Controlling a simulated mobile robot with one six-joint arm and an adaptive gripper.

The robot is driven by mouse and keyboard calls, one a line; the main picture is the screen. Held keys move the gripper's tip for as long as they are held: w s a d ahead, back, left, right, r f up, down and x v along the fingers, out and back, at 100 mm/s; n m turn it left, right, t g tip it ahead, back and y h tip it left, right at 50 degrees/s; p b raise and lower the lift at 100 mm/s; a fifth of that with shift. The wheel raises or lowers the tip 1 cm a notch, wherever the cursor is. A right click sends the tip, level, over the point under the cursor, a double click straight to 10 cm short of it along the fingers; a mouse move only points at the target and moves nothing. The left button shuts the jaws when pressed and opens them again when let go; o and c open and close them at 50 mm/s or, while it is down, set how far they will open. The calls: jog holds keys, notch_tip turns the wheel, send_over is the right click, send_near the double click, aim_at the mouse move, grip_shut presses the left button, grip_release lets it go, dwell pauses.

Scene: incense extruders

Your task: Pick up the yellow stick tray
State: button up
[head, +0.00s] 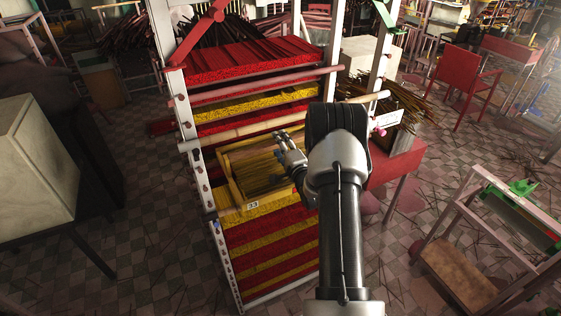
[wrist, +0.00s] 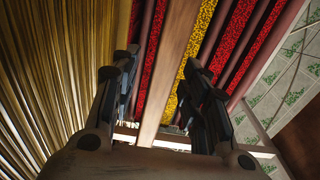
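The yellow stick tray (head: 233,188) is a wooden frame full of thin yellowish sticks, with a label "33" on its front wall. It sits in the tall rack, above red and yellow striped layers. My gripper (head: 288,152) is over the tray's right part, partly hidden behind my own arm. In the wrist view my gripper (wrist: 160,68) is open, its two fingers apart. A light wooden wall (wrist: 172,50), apparently the tray's side, runs between the fingers, with sticks (wrist: 45,80) to the left. I cannot tell whether the fingers touch it. My arm hides the tray's right end.
The white-posted rack (head: 203,190) has wooden rods across it above the tray. A red table (head: 395,165) stands right of the rack, a red chair (head: 468,82) farther back. A pale box (head: 38,150) stands at left. Tiled floor lies open at lower left.

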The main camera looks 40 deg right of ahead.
grip_shut()
dwell(0.3)
jog(key=shift+r, duration=0.1)
